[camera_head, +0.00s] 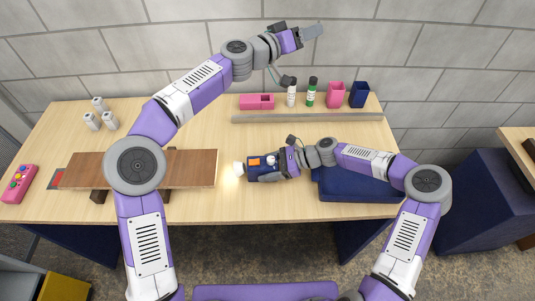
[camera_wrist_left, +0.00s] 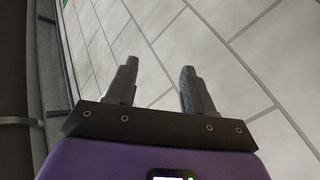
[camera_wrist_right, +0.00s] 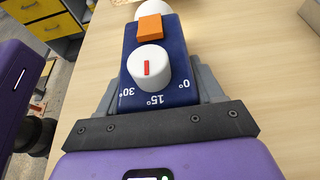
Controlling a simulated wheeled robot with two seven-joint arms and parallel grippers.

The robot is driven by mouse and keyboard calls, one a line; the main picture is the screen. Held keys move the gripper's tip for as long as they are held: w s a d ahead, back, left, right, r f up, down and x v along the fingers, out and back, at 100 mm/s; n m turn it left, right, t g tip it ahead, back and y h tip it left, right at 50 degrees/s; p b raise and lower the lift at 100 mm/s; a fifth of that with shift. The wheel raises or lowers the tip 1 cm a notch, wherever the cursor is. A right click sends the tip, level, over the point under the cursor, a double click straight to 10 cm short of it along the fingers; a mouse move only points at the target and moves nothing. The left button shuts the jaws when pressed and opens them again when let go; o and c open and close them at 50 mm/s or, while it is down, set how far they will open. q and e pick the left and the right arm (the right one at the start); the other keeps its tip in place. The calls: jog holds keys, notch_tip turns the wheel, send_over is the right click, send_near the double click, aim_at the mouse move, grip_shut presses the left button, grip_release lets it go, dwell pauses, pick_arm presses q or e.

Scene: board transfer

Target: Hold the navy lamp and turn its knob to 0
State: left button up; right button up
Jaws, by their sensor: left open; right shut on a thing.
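The navy lamp (camera_head: 254,174) is over the middle of the table in the head view, its glowing white end to the left. It fills the top of the right wrist view (camera_wrist_right: 181,42), with an orange block (camera_wrist_right: 150,27) and a white knob (camera_wrist_right: 156,52). The knob's red mark points down the picture, roughly toward the 15° label; 0° is to the right, 30° to the left. My right gripper (camera_head: 272,167) is shut around the lamp's sides; whether the lamp touches the table is unclear. My left gripper (camera_head: 313,31) is open, empty and high before the wall.
A brown board (camera_head: 195,168) lies on dark supports at the left, under my left arm. A grey rail (camera_head: 308,118) runs behind the lamp, with a pink box (camera_head: 257,101), bottles (camera_head: 311,92) and cups (camera_head: 336,94) beyond.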

pick_arm(q)
jog(key=s+f+m+g, duration=0.4)
jog(key=m+g, duration=0.1)
jog(key=m, duration=0.2)
jog(key=m+g+y, duration=0.7)
jog(key=m+y, duration=0.3)
jog(key=m, duration=0.1)
send_near(269, 158)
jog(key=x, duration=0.8)
jog(key=shift+d+f, duration=0.1)
jog(key=shift+f, duration=0.1)
grip_shut()
